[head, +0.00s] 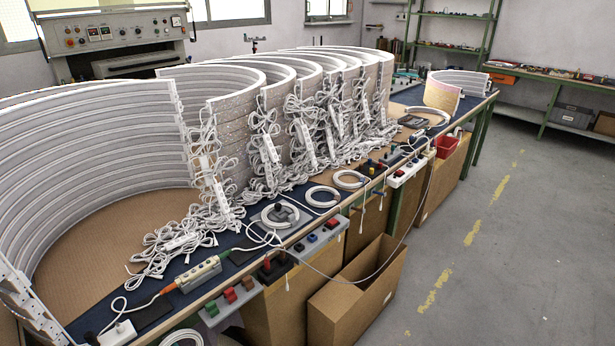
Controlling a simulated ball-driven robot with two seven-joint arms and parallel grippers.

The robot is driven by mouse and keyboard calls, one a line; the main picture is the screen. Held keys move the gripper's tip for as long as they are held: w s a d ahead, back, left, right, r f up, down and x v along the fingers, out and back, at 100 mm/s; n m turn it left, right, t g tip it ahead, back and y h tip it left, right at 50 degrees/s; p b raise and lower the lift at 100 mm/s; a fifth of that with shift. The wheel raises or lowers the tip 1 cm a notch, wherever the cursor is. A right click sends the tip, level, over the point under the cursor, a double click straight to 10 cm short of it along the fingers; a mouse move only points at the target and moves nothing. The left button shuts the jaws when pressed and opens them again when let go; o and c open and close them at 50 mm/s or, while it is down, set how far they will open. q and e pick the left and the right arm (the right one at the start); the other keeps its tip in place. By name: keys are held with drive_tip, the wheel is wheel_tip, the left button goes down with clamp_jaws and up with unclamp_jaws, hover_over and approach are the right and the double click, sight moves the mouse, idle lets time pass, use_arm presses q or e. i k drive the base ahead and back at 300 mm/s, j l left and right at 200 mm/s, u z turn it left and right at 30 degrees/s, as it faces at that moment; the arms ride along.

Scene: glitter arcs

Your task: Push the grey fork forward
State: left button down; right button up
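I cannot make out a grey fork anywhere in the head view. Neither of my grippers shows in this view. A long workbench with a dark blue top (262,238) runs from the lower left to the back right. Large white curved strips (95,140) stand on edge along it, with tangled white cables and power strips (182,241) in front of them. A small grey device (281,214) lies on the blue top inside a white ring.
An open cardboard box (335,312) stands on the floor against the bench. Switch panels (322,236) line the bench's front edge, and a loose cable hangs there. A grey-green power strip (198,274) lies near the edge. The grey floor (530,260) at the right is clear.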

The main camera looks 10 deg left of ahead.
sight(279, 209)
drive_tip(key=i+l, duration=0.3)
drive_tip(key=i+l+u, duration=0.1)
drive_tip(key=i+l, duration=0.2)
drive_tip(key=l, duration=0.2)
drive_tip(key=i+l, duration=0.25)
drive_tip(key=l, duration=0.2)
